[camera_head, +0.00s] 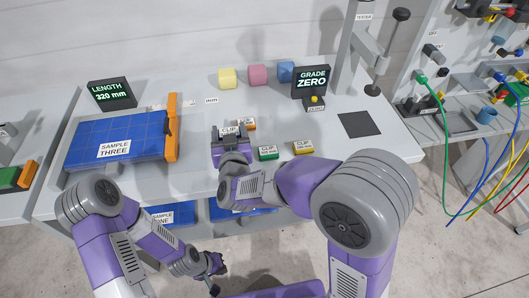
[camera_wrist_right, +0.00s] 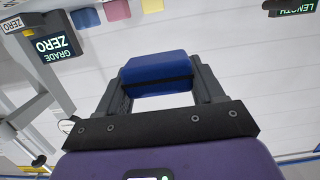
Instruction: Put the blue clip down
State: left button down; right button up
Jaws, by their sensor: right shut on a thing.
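The blue clip (camera_wrist_right: 155,75) is held between the two fingers of my right gripper (camera_wrist_right: 156,88) in the right wrist view. In the head view my right gripper (camera_head: 229,141) is over the middle of the white table, and the clip's white label (camera_head: 229,131) shows at its fingers. I cannot tell whether the clip touches the table. An orange clip (camera_head: 248,125) is just behind it, a green clip (camera_head: 267,153) to its right and a yellow clip (camera_head: 303,147) further right. My left gripper (camera_head: 217,276) is low, in front of the table; its finger opening is unclear.
A blue sample board (camera_head: 115,131) with an orange bar (camera_head: 172,128) lies at the left of the white table (camera_head: 205,180). Pink, yellow and blue blocks stand at the back, beside the GRADE ZERO display (camera_head: 311,81). A dark square pad (camera_head: 359,124) lies to the right, with bare table around it.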

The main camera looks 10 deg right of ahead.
notch_tip(320, 180, down, 10)
jog(key=b, duration=0.4)
jog(key=shift+s+a+r, duration=0.1)
jog(key=shift+a, duration=0.05)
jog(key=shift+f, duration=0.2)
jog(key=o, duration=1)
